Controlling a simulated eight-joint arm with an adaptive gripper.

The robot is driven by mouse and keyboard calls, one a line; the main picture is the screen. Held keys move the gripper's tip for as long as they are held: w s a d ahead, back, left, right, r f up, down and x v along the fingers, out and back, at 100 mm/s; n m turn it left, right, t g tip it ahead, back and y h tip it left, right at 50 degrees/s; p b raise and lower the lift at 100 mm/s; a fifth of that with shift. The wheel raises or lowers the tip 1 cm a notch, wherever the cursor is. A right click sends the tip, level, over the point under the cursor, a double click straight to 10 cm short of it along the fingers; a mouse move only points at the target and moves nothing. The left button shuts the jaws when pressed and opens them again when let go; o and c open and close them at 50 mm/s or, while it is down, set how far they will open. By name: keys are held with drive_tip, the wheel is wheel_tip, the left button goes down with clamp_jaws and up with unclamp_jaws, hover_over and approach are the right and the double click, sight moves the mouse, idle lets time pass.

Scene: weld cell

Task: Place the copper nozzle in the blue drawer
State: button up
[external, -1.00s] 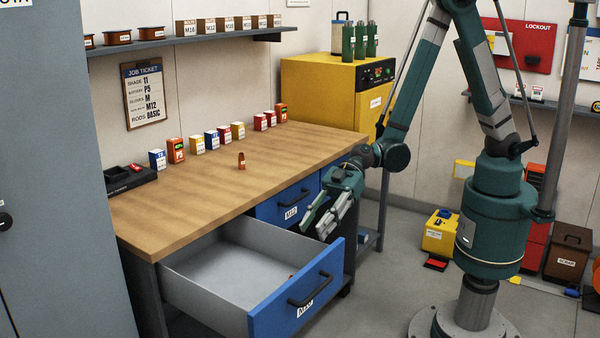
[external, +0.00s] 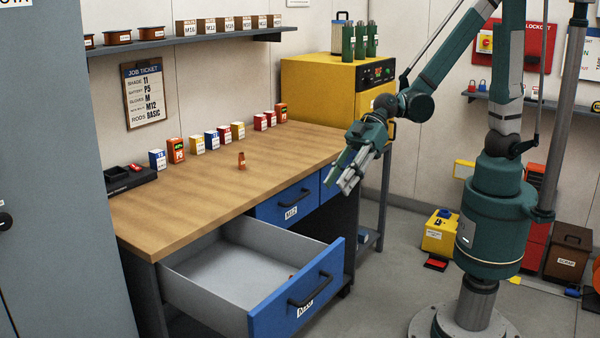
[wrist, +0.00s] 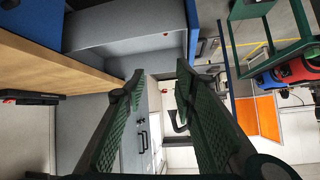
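A small copper nozzle (external: 241,161) stands upright on the wooden bench top (external: 190,205). A blue-fronted drawer (external: 268,322) is pulled out below the bench; it is grey inside, and a small copper-coloured thing (external: 291,277) shows near its front wall, mostly hidden. Its grey interior also seems to show in the wrist view (wrist: 125,35). My gripper (external: 338,184) is in the air off the bench's right edge, above and to the right of the open drawer and away from the nozzle. In the wrist view its fingers (wrist: 158,85) are spread with nothing between them.
Several coloured boxes (external: 197,145) stand along the back of the bench. A black tray (external: 128,178) lies at its left end. A closed blue drawer (external: 288,205) sits beside the open one. A yellow oven (external: 325,98) stands behind. The bench around the nozzle is clear.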

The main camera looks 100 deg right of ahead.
drive_tip(key=s+d+r+m+h, duration=0.2)
drive_tip(key=s+d, duration=0.4)
drive_tip(key=s, duration=0.3)
drive_tip(key=s+d+r+m+g+h, duration=0.1)
drive_tip(key=s+d+r+m+h, duration=0.1)
drive_tip(key=s+d, duration=0.4)
drive_tip(key=s+d+r+m+h, duration=0.2)
drive_tip(key=s+d, duration=0.4)
drive_tip(key=s, duration=0.6)
drive_tip(key=shift+s+r+g+h, duration=0.3)
drive_tip(key=shift+s+r, duration=0.1)
drive_tip(key=shift+r, duration=0.05)
